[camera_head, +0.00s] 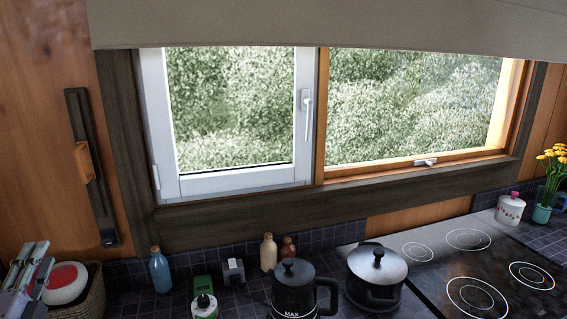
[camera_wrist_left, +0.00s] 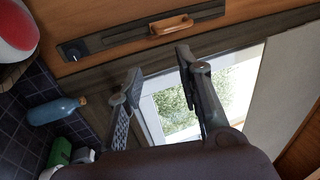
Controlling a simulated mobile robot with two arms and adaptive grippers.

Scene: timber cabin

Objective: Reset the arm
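My left gripper (camera_wrist_left: 158,68) shows in the left wrist view. Its two dark fingers stand well apart with nothing between them, and they appear in front of the wall and window. My right gripper is not in view. The task names no object.
A window (camera_head: 232,120) is behind the counter. A blue bottle (camera_head: 160,271), a black kettle (camera_head: 293,296) and a lidded pot (camera_head: 377,272) stand below it.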

